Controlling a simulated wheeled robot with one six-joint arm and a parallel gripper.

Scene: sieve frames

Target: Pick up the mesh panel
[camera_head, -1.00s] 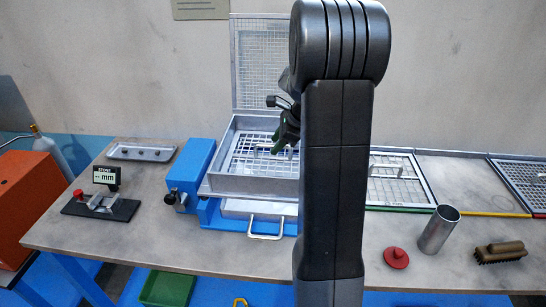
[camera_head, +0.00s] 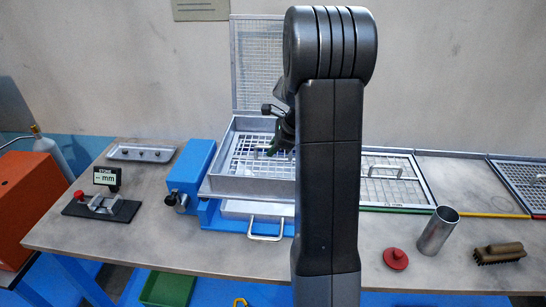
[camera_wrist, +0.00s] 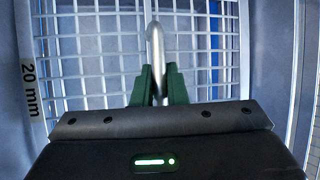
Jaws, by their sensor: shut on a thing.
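The mesh panel (camera_head: 250,147) is a light metal grid in the open grey sieve box (camera_head: 240,186) on the bench. My arm hides its right part in the head view. In the wrist view the mesh panel (camera_wrist: 95,65) fills the space ahead of my gripper (camera_wrist: 158,90), with a rounded metal handle (camera_wrist: 155,45) standing up from it. The green fingers of my gripper are shut on this handle. A "20 mm" mark shows at the left in the wrist view. I cannot tell whether the panel is lifted off its seat.
A mesh lid (camera_head: 260,65) stands upright behind the box. A blue motor housing (camera_head: 190,170) is at its left. Another mesh panel with a handle (camera_head: 390,180) lies to the right. A metal cylinder (camera_head: 437,232), red knob (camera_head: 396,258) and brush (camera_head: 500,253) stand near the front edge.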

